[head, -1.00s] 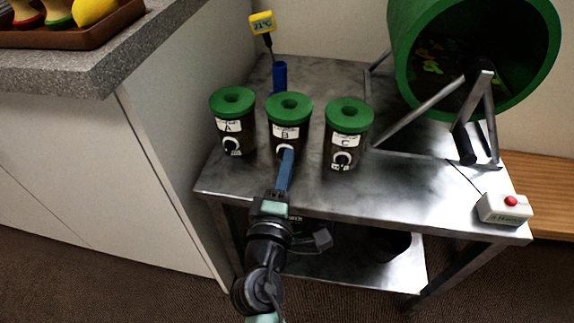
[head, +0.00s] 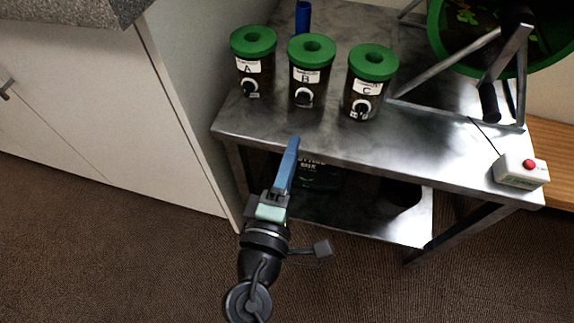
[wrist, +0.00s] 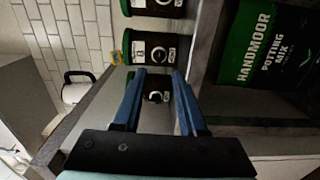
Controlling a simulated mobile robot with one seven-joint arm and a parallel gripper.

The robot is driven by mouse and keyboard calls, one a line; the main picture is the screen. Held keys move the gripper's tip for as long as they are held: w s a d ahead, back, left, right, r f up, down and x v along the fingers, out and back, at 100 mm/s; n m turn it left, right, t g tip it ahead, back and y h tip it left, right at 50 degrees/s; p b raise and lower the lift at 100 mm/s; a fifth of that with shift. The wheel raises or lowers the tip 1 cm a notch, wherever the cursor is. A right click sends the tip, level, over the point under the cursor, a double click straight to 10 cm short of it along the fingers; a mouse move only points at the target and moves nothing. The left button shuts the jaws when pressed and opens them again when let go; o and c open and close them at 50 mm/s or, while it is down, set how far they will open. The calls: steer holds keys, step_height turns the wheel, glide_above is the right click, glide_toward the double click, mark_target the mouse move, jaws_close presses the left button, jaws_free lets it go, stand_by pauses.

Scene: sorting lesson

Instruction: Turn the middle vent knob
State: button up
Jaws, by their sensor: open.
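Three dark canisters with green lids stand in a row on the metal table: A (head: 252,68), B (head: 308,76) and C (head: 368,84). The middle knob (head: 303,98) is a black knob on a white dial, low on the front of canister B. It also shows in the wrist view (wrist: 157,54), just beyond the fingertips. I cannot tell its exact setting. My gripper (head: 293,141) is open and empty, with blue fingers, in front of the table's front edge and apart from the knob. In the wrist view, canister A's knob (wrist: 155,97) appears between the fingers (wrist: 159,72).
The metal table (head: 430,151) has a lower shelf holding a dark potting mix bag (wrist: 265,45). A green drum (head: 440,35) on a metal stand is at the right. A white box with a red button (head: 522,171) sits at the right corner. A white cabinet (head: 175,120) borders the left.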

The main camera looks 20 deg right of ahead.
steer(key=shift+v, duration=1.35)
steer(key=w+a+r+m+t+y, duration=0.1)
steer(key=w+r+m+t, duration=0.15)
steer(key=r, duration=0.75)
steer(key=w+a+r+m+t+y+p, duration=0.1)
steer(key=w+r+m+t, duration=0.2)
steer(key=r, duration=0.7)
steer(key=w+a+r+m+t+y, duration=0.1)
steer(key=w+a+r+m, duration=0.3)
steer(key=r, duration=0.6)
steer(key=s+a+r+m+t+y+p, duration=0.1)
steer(key=s+a+r+t+y, duration=0.25)
steer(key=r, duration=0.75)
steer(key=s+r+m+t+y+p, duration=0.15)
steer(key=s+r+y, duration=0.25)
steer(key=s+r, duration=0.45)
step_height(320, 180, up, 38)
steer(key=w+n+p, duration=0.1)
steer(key=w+p, duration=0.1)
steer(key=p, duration=3.4)
steer(key=shift+w+t, duration=0.15)
steer(key=shift+t, duration=0.3)
steer(key=shift+f+h, duration=0.2)
steer(key=shift+h, duration=0.05)
